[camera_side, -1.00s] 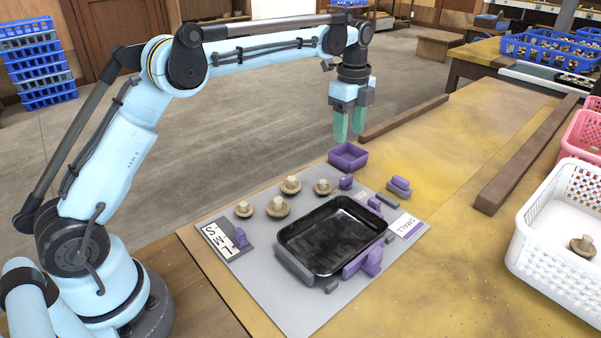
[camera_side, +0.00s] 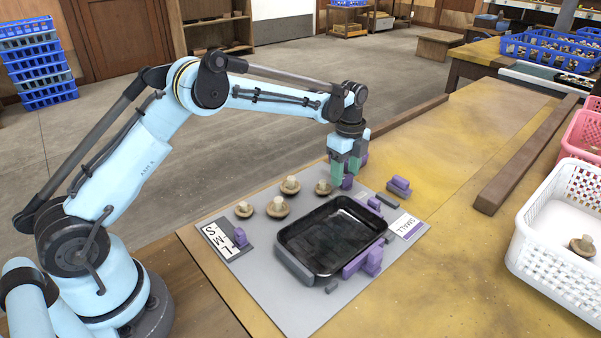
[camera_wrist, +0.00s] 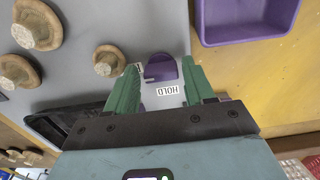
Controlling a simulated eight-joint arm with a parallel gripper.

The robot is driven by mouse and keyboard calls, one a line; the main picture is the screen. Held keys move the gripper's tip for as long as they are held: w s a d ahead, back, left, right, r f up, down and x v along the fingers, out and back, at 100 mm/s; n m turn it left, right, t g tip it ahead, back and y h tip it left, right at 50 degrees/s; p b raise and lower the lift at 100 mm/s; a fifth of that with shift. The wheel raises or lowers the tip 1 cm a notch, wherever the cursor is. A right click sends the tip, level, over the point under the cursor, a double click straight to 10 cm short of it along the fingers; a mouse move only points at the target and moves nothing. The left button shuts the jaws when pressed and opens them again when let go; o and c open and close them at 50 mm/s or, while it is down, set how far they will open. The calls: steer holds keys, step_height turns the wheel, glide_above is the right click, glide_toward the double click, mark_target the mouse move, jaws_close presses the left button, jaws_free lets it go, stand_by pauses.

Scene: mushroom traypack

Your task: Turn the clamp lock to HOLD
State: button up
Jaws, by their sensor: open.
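The clamp lock is a small purple knob (camera_wrist: 160,67) with a white HOLD label (camera_wrist: 168,90) beside it in the wrist view. In the side view the purple knob (camera_side: 347,183) shows at the fingertips, partly hidden by them. My gripper (camera_side: 343,175) points down over it at the back of the grey board. In the wrist view my gripper (camera_wrist: 161,72) is open, with one green finger on each side of the knob. I cannot tell whether the fingers touch it. Which way the lock is set is unclear.
A black tray (camera_side: 332,237) lies on the board, with several mushrooms (camera_side: 277,207) to its left. A purple bin (camera_wrist: 245,38) stands close to the gripper. A white basket (camera_side: 548,265) is at right.

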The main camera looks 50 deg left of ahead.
steer(key=shift+f, duration=0.25)
steer(key=c, duration=0.8)
